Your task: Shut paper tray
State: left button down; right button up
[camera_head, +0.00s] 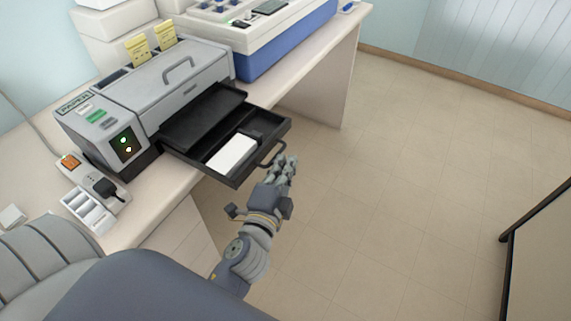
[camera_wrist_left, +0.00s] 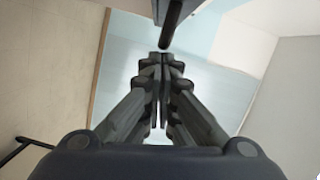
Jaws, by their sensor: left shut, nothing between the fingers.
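The paper tray (camera_head: 232,181) is a black drawer that stands pulled out of the front of the grey printer (camera_head: 170,83). A white stack of paper (camera_head: 232,153) lies in it. Its dark bar handle (camera_head: 273,155) is on the front face. My left gripper (camera_head: 288,162) is shut and empty, just in front of the tray by the handle; I cannot tell whether it touches. In the left wrist view the shut fingers (camera_wrist_left: 163,62) point at a dark bar (camera_wrist_left: 172,22), which looks like part of the handle. My right gripper is not in view.
A blue and white machine (camera_head: 262,45) stands on the counter behind the printer. A power strip (camera_head: 92,185) with an orange switch and a black plug lies at the left. The floor (camera_head: 400,190) in front of the counter is clear. A dark-edged panel (camera_head: 540,250) stands at the right.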

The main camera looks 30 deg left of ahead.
aim_at(241, 141)
pick_arm(q)
jog(key=a+p, duration=0.1)
jog(key=a, duration=0.7)
jog(key=w+a+p, duration=0.1)
jog(key=a, duration=0.3)
jog(key=shift+a+p, duration=0.1)
jog(key=shift+p, duration=0.2)
jog(key=shift+a, duration=0.4)
jog(key=shift+r, duration=0.1)
jog(key=shift+w, duration=0.1)
